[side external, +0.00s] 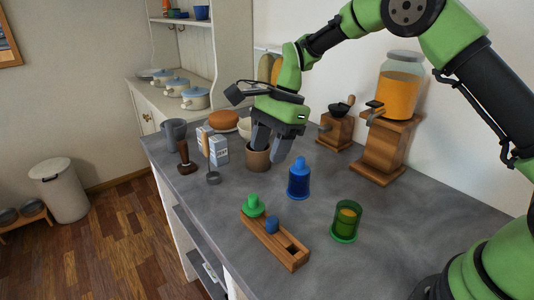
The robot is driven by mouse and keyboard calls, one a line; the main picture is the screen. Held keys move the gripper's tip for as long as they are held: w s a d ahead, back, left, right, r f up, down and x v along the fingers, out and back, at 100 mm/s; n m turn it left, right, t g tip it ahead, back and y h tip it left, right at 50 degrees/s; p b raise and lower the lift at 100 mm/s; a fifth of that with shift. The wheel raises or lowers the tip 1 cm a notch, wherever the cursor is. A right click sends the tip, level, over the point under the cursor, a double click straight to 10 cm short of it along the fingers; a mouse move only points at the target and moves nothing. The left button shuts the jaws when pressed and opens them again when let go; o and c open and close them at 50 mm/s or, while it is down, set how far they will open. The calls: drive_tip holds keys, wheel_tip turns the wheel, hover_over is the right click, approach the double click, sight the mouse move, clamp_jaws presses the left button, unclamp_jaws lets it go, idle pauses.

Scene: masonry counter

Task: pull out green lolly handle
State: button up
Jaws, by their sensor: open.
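A green knobbed piece, which looks like a lolly handle (254,205), stands upright at the far left end of a wooden block (276,243). A small blue piece (272,226) sits in the block's middle, and a dark square hole shows towards its near end. A green see-through mould (345,222) with yellow inside stands to the right of the block. A blue mould with a knobbed top (299,178) stands behind the block. My gripper (270,148) is open, fingers down, over or in front of a brown pot (257,160), well behind the green handle and apart from it.
Behind and left are a carton (219,150), a dark wooden-handled tool (186,158), a grey cup (174,134) and a small ladle (212,177). A grinder (336,128) and a juice dispenser (391,130) stand by the wall.

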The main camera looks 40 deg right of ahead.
sight(255, 195)
drive_tip(key=shift+m, duration=0.4)
drive_tip(key=shift+d+x, duration=0.1)
drive_tip(key=shift+x, duration=2.7)
drive_tip(key=shift+d+x, duration=0.15)
drive_tip(key=shift+x, duration=2.6)
drive_tip(key=shift+w+f, duration=0.1)
clamp_jaws()
drive_tip(key=c, duration=0.7)
unclamp_jaws()
clamp_jaws()
drive_tip(key=shift+r, duration=1.55)
